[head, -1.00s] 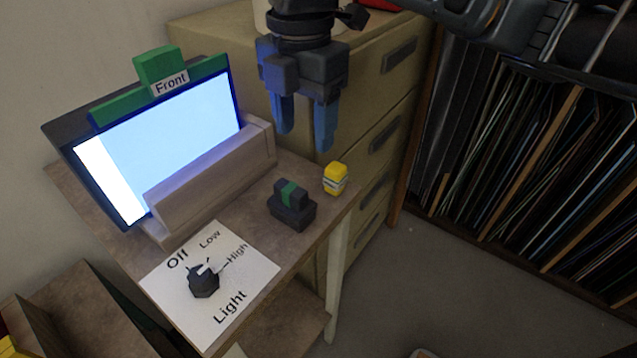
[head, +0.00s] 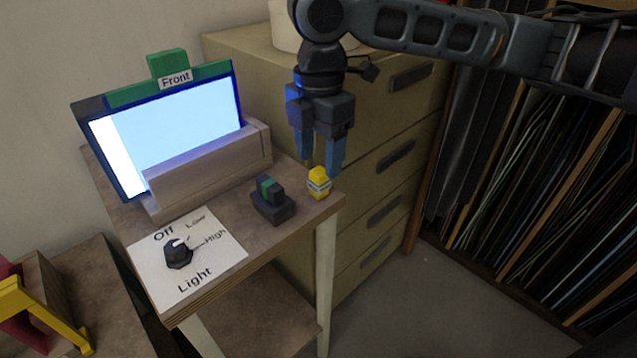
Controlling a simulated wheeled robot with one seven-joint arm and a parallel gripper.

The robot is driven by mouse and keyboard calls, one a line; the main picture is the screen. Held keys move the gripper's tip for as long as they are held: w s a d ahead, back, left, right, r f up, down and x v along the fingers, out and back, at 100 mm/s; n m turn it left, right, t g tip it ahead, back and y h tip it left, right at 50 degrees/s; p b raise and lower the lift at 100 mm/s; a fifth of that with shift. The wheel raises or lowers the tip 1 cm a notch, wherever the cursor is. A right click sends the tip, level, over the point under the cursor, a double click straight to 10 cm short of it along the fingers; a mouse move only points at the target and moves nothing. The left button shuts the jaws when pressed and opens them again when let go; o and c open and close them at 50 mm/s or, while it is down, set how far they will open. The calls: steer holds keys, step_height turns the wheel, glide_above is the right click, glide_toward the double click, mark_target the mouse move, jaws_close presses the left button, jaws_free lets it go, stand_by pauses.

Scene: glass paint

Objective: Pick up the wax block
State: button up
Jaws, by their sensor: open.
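A small yellow block with a pale band, which I take to be the wax block (head: 319,183), stands near the right corner of the small table (head: 225,214). My gripper (head: 320,165) points down over it, with its two blue fingers apart and nothing seen between them. The fingertips are just above or behind the block's top in the picture. I cannot tell whether they touch it or reach down around it.
A dark block with a green band (head: 272,202) stands close left of the yellow block. A light knob (head: 178,254) on a white card and a lit "Front" panel (head: 170,122) are further left. A drawer cabinet (head: 385,130) rises close behind.

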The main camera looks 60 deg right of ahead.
mark_target(319, 170)
step_height(319, 170, down, 4)
steer(key=shift+f, duration=0.1)
steer(key=c, duration=1.1)
steer(key=shift+o, duration=0.2)
steer(key=shift+d+r, duration=0.1)
steer(key=shift+r, duration=0.5)
steer(key=r, duration=0.2)
steer(key=s+r, duration=0.1)
steer(key=shift+d+r, duration=0.2)
steer(key=shift+r, duration=0.15)
steer(key=s+d+r, duration=0.3)
steer(key=s+r, duration=0.3)
steer(key=s, duration=0.4)
steer(key=shift+r, duration=0.15)
